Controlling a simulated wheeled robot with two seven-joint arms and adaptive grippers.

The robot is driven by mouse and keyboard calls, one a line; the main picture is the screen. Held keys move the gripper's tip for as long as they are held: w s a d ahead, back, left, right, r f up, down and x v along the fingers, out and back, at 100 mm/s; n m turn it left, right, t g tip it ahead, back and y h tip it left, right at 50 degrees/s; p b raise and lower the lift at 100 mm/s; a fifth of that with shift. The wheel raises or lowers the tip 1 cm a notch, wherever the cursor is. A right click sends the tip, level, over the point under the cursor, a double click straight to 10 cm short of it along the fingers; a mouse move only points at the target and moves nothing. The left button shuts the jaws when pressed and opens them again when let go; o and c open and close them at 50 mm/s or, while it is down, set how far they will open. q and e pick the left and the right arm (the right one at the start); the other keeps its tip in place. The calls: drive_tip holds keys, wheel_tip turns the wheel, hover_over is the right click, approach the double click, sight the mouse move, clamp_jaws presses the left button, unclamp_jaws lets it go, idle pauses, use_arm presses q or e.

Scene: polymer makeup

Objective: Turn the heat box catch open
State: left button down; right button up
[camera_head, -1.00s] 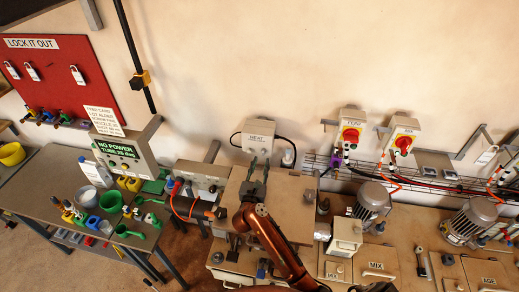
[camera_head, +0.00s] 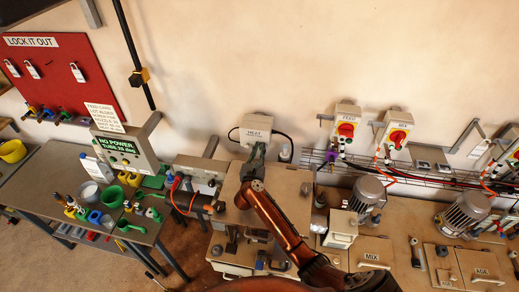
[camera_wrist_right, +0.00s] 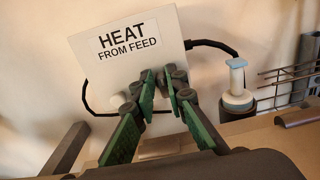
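The heat box (camera_head: 257,126) is a pale box on the wall, labelled HEAT. In the right wrist view the heat box (camera_wrist_right: 130,42) reads "HEAT FROM FEED" and looks tilted. My right gripper (camera_head: 258,148) reaches up to the lower edge of the box. In the wrist view my right gripper (camera_wrist_right: 161,88) has two green-padded fingers with a narrow gap between their tips, over the lower part of the box. No object shows clearly between them. My left gripper is not in view.
A dark cable loops beside the box. A white fitting with a blue top (camera_wrist_right: 237,82) stands to its right. Below is a beige cabinet top (camera_head: 292,206). Red-knobbed FEED (camera_head: 346,128) and MIX (camera_head: 398,133) switches are farther right; a cluttered grey table (camera_head: 50,185) is left.

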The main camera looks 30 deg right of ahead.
drive_tip(key=shift+s+r, duration=0.1)
drive_tip(key=shift+s, duration=0.1)
clamp_jaws()
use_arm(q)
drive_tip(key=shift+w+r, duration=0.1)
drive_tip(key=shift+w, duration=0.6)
use_arm(e)
drive_tip(key=shift+f+m+b, duration=0.2)
drive_tip(key=shift+m+b, duration=0.4)
drive_tip(key=shift+b, duration=0.1)
drive_tip(key=m+b, duration=0.3)
drive_tip(key=shift+s+d+f, duration=0.1)
drive_tip(key=shift+s+d, duration=0.05)
use_arm(q)
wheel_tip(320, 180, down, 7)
drive_tip(key=b, duration=0.2)
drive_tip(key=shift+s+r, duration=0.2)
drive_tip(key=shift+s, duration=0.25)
use_arm(e)
drive_tip(key=shift+s+d+m, duration=0.1)
drive_tip(key=shift+d+m, duration=0.05)
drive_tip(key=shift+m, duration=1.25)
